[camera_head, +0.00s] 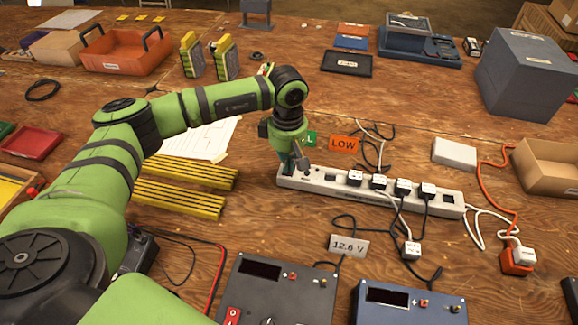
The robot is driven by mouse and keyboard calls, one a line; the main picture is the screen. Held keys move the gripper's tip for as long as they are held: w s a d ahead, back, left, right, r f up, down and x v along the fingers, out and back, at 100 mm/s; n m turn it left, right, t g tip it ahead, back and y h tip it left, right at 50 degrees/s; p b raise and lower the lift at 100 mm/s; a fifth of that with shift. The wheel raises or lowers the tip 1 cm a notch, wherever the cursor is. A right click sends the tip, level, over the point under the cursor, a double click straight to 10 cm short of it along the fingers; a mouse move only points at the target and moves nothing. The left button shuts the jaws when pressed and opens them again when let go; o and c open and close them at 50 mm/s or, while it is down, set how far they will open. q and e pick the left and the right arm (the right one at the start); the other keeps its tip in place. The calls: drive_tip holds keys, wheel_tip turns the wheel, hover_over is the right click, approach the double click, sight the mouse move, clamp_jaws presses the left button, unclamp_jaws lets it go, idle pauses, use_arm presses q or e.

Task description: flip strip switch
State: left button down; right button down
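The white power strip (330,186) lies across the middle of the wooden table, tilted slightly down to the right. Several plugs sit in its sockets, and its right end has an empty socket. My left gripper (297,168) points down at the strip's left end, its fingertips over or at the strip's top. I cannot tell whether they touch it. The fingers are small and partly hidden, so I cannot tell whether they are open. The strip's switch cannot be made out; the gripper covers part of that end. My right gripper is not in view.
Behind the strip stand an orange LOW card (343,145) and a green card (312,139). In front are a 12.6 V card (348,245), a loose plug (411,250) and cables. Yellow-black strips (185,190) lie left. A white box (455,153) sits right.

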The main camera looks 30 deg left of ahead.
use_arm(q)
drive_tip(key=shift+f, duration=0.35)
drive_tip(key=shift+s+r, duration=0.1)
drive_tip(key=shift+r, duration=0.05)
drive_tip(key=shift+r+p, duration=0.45)
drive_tip(key=shift+r, duration=0.4)
drive_tip(key=shift+r+p, duration=1.4)
drive_tip(key=shift+r, duration=1.15)
drive_tip(key=shift+f, duration=0.1)
